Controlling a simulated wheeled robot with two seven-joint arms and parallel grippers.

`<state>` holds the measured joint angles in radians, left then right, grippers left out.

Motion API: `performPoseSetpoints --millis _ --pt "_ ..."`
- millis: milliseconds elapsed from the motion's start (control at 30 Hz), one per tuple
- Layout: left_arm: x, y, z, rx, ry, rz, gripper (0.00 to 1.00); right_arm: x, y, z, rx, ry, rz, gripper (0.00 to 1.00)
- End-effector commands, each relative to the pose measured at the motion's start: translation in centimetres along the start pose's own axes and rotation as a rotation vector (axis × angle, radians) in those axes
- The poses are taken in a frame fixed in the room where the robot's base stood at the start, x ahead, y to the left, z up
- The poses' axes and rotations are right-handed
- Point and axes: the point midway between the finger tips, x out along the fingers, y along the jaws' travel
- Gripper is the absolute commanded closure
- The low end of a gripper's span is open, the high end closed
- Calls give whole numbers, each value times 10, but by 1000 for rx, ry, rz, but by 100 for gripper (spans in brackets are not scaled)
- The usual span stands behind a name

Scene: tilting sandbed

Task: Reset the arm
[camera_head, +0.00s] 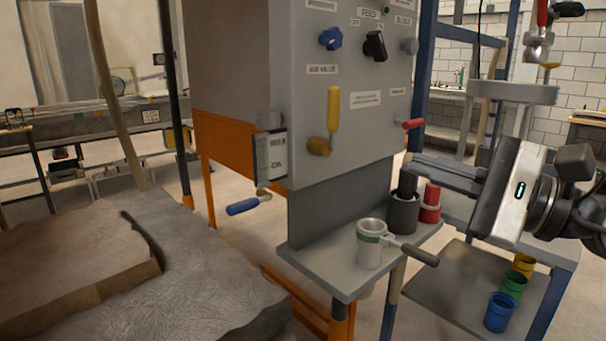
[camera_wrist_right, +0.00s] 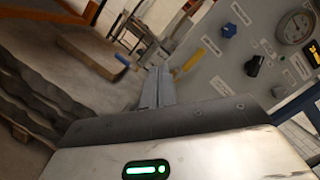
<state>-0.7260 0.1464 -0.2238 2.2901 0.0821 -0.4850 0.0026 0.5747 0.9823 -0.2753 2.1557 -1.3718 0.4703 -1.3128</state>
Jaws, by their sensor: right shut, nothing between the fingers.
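My right gripper (camera_head: 411,168) comes in from the right in the head view, its fingers pointing left in front of the grey control panel (camera_head: 300,93). The fingers are shut with nothing between them. They appear just above a dark cup on the small shelf; whether they touch anything there I cannot tell. In the right wrist view the closed fingers (camera_wrist_right: 158,88) point away toward the panel (camera_wrist_right: 235,60). My left gripper is not in view.
The panel carries a yellow lever (camera_head: 333,110), a blue knob (camera_head: 331,39) and a red handle (camera_head: 408,124). A sandbed (camera_head: 190,265) lies lower left.

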Motion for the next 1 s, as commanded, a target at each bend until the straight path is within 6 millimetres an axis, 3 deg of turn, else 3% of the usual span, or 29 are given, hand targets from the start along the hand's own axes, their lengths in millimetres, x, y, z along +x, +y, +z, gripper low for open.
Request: performPoseSetpoints --millis 167,267,367,467,500,567,600,700,800,900,1000 --pt "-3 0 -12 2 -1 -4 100 7 22 -6 583 -117 -84 100" --pt "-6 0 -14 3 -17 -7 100 6 37 -19 1027 -184 -171 100" --pt "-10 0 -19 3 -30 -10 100 -4 62 -47 1609 -251 -326 100" --pt "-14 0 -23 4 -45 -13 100 -25 110 -86 2250 -319 -576 100" --pt "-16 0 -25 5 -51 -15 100 -36 136 -100 2492 -348 -702 100" --pt "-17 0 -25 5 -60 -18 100 -52 176 -114 2799 -397 -901 100" --pt "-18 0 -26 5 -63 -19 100 -63 204 -120 -2904 421 1019 100" --pt "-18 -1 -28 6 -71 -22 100 -87 266 -120 -2431 390 1033 100" --pt "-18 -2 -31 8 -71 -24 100 -104 314 -111 -2084 377 1037 100" --pt "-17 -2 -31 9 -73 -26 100 -114 344 -101 -1867 374 1034 100" --pt "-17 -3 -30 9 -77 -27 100 -119 358 -96 -1765 373 1031 100"
